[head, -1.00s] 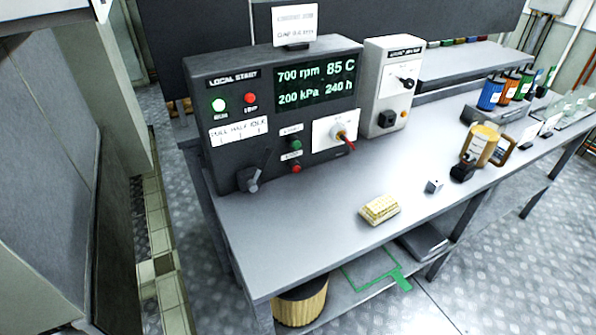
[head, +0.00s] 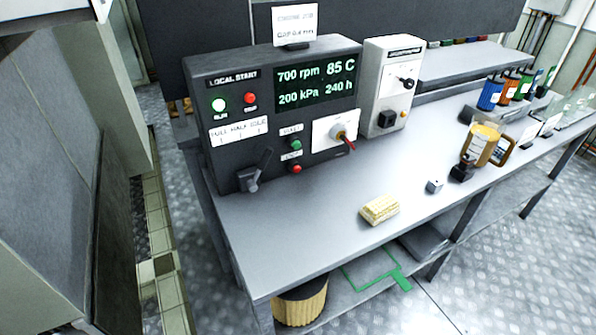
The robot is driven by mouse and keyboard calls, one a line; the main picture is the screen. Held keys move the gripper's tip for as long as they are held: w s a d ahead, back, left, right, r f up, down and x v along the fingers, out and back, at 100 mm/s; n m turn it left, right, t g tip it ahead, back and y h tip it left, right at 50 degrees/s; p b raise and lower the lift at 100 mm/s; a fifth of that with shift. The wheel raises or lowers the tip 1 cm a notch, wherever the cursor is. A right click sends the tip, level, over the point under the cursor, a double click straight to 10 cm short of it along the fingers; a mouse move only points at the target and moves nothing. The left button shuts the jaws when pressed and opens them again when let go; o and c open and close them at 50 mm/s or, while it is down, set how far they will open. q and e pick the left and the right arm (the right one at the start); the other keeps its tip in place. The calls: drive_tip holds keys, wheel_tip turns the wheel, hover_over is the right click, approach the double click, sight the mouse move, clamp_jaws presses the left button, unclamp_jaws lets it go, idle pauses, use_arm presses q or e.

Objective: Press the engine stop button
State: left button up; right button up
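The local start panel (head: 222,167) is a dark grey box standing at the left end of the workbench. A red button (head: 296,169) sits low on its front, under a small white label too blurred to read surely. A green button (head: 295,145) is just above it, under another label. Higher up are a bright whitish-green lamp (head: 218,105) and a red lamp (head: 250,98). The display (head: 316,82) reads 700 rpm, 85 C, 200 kPa and 240 h. Neither of my grippers is in view, and nothing covers the red button.
A black lever (head: 253,179) and a red-handled switch (head: 341,137) flank the buttons. A beige box (head: 385,85) stands to the right. A yellow sponge-like block (head: 380,209), a small metal cube (head: 434,186) and a tan mug (head: 482,147) are on the workbench (head: 300,225). Its front left is clear.

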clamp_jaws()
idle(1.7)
